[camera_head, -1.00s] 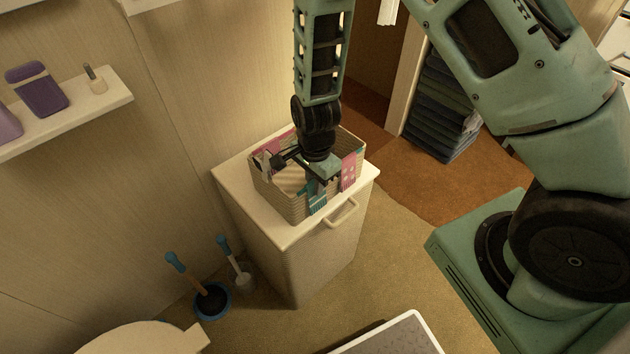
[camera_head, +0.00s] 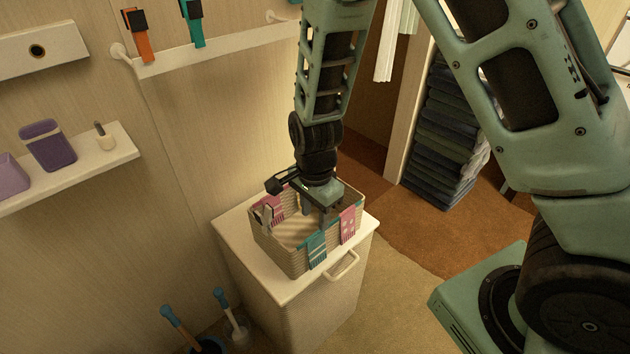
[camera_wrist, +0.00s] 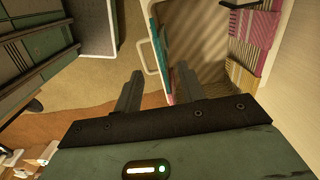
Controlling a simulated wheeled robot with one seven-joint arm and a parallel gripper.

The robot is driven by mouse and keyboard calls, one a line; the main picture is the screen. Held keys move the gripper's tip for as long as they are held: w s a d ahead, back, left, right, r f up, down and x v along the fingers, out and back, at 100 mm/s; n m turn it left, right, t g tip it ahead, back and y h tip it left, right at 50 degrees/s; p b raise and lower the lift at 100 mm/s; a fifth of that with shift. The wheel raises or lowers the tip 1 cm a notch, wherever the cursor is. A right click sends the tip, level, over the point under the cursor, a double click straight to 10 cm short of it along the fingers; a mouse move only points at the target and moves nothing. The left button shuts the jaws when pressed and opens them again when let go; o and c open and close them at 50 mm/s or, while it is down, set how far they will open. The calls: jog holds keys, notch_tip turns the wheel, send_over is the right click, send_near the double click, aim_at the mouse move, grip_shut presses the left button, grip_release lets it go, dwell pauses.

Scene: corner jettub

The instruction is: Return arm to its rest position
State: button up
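My gripper (camera_head: 318,208) points down over the right part of a woven basket (camera_head: 284,260) that stands on a white cabinet.
Teal and pink cloths hang over the rim of the basket. The white cabinet (camera_head: 232,222) has a front handle. Folded dark towels (camera_head: 440,140) stand stacked behind. A wall shelf (camera_head: 85,170) holds a purple jar (camera_head: 48,146).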

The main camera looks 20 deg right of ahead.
notch_tip(320, 180, up, 9)
jog(key=p, duration=0.1)
jog(key=s+a+r+n, duration=0.3)
jog(key=s+r+n, duration=0.2)
jog(key=s+n, duration=0.5)
jog(key=s+a+r+n, duration=0.3)
jog(key=s+r+n, duration=0.2)
jog(key=s+n, duration=0.5)
jog(key=shift+n+y+p, duration=0.3)
jog(key=shift+n, duration=0.8)
jog(key=shift+a, duration=0.15)
